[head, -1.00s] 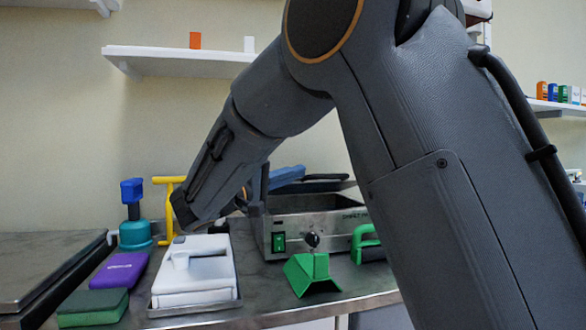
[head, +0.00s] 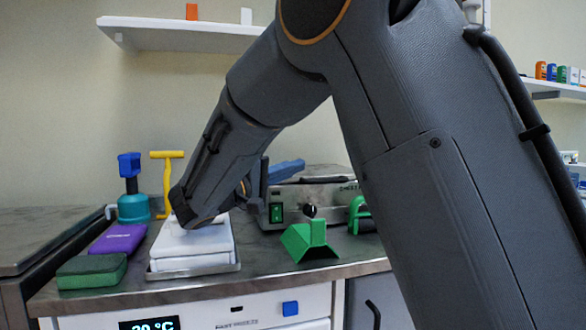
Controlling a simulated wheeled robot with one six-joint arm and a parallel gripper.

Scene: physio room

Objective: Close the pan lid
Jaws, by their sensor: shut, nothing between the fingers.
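The pan is a steel box (head: 292,194) with a green switch on its front, standing on the counter behind the arm. Its dark lid (head: 325,180) lies low over the pan top. Whether it sits fully on the rim is hard to tell, as my arm hides the right side. A blue bar (head: 287,169), seemingly the lid's handle, sticks up at the lid's left. My gripper (head: 262,180) is at the pan's left end beside the blue bar. It is shut and empty, mostly hidden behind my wrist; contact with the bar cannot be told.
A white device on a tray (head: 190,270) lies under my wrist. A green wedge (head: 308,243) and a green handled object (head: 359,213) stand in front of the pan. A purple block (head: 118,239), green block (head: 91,271), teal-based blue tool (head: 132,205) and yellow T-handle (head: 167,184) are left.

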